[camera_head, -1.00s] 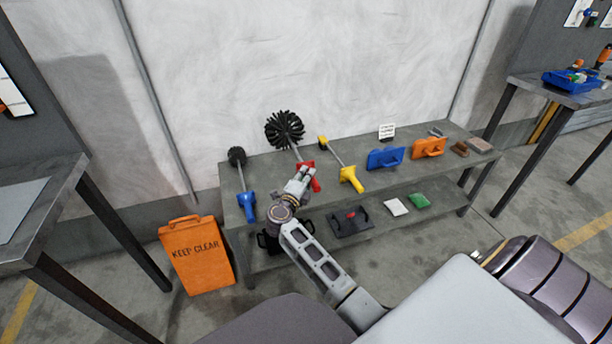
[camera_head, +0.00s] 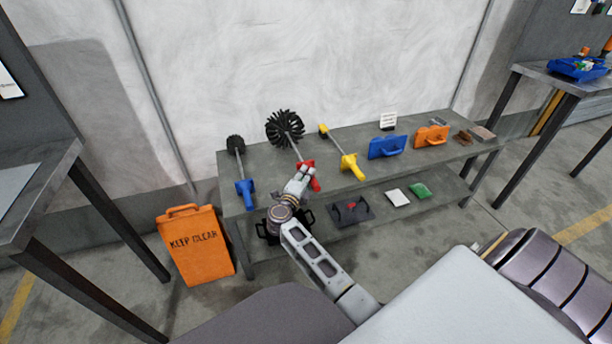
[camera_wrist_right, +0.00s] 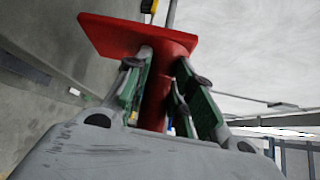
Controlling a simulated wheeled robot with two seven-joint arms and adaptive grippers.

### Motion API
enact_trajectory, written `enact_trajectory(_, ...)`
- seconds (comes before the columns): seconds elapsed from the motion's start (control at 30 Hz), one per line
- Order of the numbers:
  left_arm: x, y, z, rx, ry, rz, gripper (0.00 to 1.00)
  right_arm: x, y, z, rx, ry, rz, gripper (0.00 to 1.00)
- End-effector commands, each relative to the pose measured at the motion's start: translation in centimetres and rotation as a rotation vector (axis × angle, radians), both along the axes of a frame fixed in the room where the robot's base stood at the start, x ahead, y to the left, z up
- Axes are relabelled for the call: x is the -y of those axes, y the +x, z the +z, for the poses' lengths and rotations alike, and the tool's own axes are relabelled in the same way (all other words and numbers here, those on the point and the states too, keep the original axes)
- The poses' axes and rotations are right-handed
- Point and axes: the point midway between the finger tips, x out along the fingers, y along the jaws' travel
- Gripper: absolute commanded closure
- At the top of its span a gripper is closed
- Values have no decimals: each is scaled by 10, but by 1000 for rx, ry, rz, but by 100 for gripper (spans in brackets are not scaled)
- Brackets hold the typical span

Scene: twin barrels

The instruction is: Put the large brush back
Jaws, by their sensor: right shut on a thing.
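The large brush has a round black bristle head (camera_head: 286,128), a grey shaft and a red handle (camera_head: 315,184). It is at the front edge of the upper shelf, its head toward the wall. My right gripper (camera_head: 306,173) is shut on the red handle. In the right wrist view, the fingers of the gripper (camera_wrist_right: 165,85) stand on either side of the red grip, below its wide red flange (camera_wrist_right: 125,36). The bristle head is not in the wrist view. I cannot tell whether the brush touches the shelf. My left gripper is not in view.
A blue-handled brush (camera_head: 244,192) lies left of the large brush, a yellow-handled one (camera_head: 352,166) right of it. An orange sign (camera_head: 196,246) stands on the floor at left.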

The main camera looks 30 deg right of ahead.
Motion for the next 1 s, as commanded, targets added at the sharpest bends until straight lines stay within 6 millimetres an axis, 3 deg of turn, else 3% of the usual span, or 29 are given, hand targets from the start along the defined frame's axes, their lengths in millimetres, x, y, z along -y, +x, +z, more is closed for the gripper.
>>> enact_trajectory(1.0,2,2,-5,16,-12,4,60,0,0,-4,5,0,0,100)
